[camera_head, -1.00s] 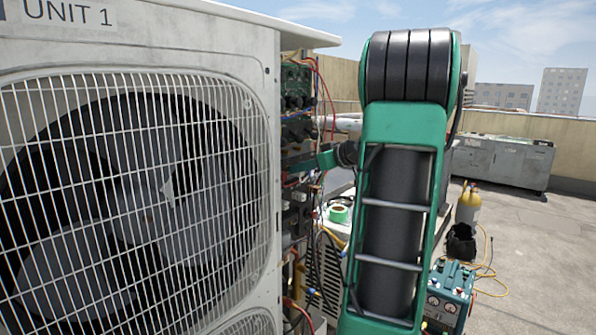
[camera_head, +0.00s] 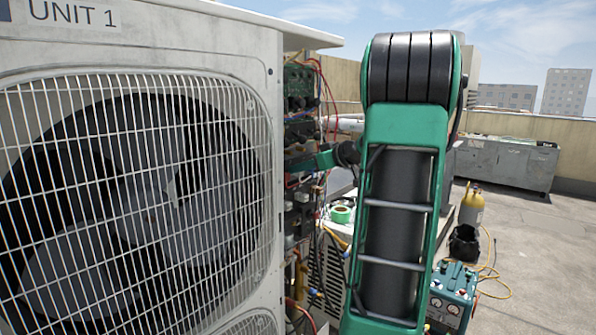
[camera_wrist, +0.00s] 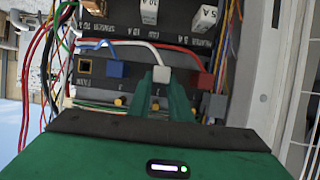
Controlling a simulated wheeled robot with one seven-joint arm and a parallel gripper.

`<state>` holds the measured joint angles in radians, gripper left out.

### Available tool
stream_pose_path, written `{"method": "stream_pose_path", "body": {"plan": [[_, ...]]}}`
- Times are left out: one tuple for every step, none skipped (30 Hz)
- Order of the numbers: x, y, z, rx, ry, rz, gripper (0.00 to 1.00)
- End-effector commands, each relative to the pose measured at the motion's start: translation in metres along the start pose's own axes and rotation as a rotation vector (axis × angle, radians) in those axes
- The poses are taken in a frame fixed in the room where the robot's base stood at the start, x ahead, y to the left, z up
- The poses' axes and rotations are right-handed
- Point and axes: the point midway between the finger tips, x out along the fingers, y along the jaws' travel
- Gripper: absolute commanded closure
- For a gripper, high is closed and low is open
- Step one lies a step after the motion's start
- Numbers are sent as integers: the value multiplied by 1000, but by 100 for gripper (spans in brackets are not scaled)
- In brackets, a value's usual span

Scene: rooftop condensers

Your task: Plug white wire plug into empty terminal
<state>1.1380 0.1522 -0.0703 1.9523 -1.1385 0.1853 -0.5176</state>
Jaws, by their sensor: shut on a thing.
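In the wrist view my gripper (camera_wrist: 161,88) has its green fingers closed on the white plug (camera_wrist: 161,75). The plug is in front of the dark terminal block (camera_wrist: 140,58), between the blue plug (camera_wrist: 116,69) and the red plug (camera_wrist: 205,80). A white wire (camera_wrist: 138,46) curves from it up to the left. A dark square opening with a brownish rim, an empty terminal (camera_wrist: 84,66), is left of the blue plug. I cannot tell whether the white plug sits in a terminal. In the head view the condenser's side panel hides my fingertips.
Several coloured wires (camera_wrist: 45,50) hang along the block's left side. White breakers (camera_wrist: 149,12) are above it and yellow-topped parts (camera_wrist: 120,101) below. In the head view, the fan unit (camera_head: 140,190) stands close on the left.

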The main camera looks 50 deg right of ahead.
Motion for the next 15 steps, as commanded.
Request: {"method": "stream_pose_path", "body": {"plan": [[1, 0, -1, -1, 2, -1, 100], [1, 0, -1, -1, 2, -1, 100], [1, 0, -1, -1, 2, -1, 100], [1, 0, -1, -1, 2, -1, 100], [1, 0, -1, -1, 2, -1, 77], [1, 0, -1, -1, 2, -1, 68], [1, 0, -1, -1, 2, -1, 61], [1, 0, -1, -1, 2, -1, 60], [1, 0, -1, -1, 1, -1, 60], [1, 0, -1, -1, 1, -1, 60], [1, 0, -1, -1, 1, -1, 60], [1, 0, -1, -1, 1, -1, 60], [1, 0, -1, -1, 1, -1, 60], [1, 0, -1, -1, 1, -1, 60], [1, 0, -1, -1, 1, -1, 60]]}}
